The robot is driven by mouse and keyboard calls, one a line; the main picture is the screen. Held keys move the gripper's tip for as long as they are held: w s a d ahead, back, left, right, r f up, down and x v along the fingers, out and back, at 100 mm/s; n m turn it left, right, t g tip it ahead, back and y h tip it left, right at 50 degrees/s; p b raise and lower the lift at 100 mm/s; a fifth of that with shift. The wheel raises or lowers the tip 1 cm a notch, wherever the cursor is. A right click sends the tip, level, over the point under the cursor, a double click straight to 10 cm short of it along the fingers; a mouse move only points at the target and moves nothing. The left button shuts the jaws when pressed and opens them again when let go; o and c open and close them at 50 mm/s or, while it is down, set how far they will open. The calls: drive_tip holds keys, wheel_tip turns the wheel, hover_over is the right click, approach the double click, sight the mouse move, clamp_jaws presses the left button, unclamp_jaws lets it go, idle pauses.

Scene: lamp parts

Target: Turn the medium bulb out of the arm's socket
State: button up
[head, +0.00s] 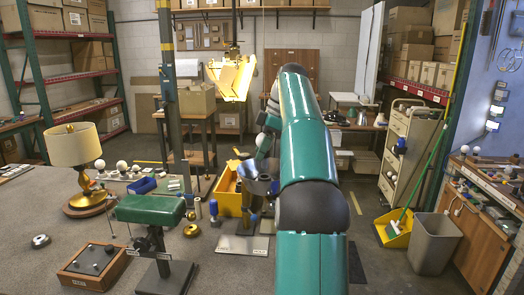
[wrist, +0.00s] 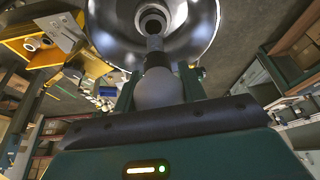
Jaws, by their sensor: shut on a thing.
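My gripper (wrist: 157,95) is shut on the medium bulb, a pale bulb (wrist: 158,90) with a dark collar and a grey metal base. In the wrist view, the base points up at the socket (wrist: 153,20) inside a shiny metal shade (wrist: 204,22). The socket mouth looks open, and the base tip overlaps its lower rim in the picture; the bulb looks out of the socket, though the gap is hard to judge. In the head view, the grey shade (head: 257,184) stands below my gripper (head: 263,135). My arm hides part of this area.
On the bench to the left are a green padded stand (head: 150,209), a brass lamp with a cream shade (head: 76,146) and a wooden box (head: 94,265). A lit yellow lamp (head: 232,76) hangs above.

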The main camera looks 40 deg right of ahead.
sight(262, 136)
drive_tip(key=shift+w+r, duration=0.1)
drive_tip(key=shift+r, duration=1.6)
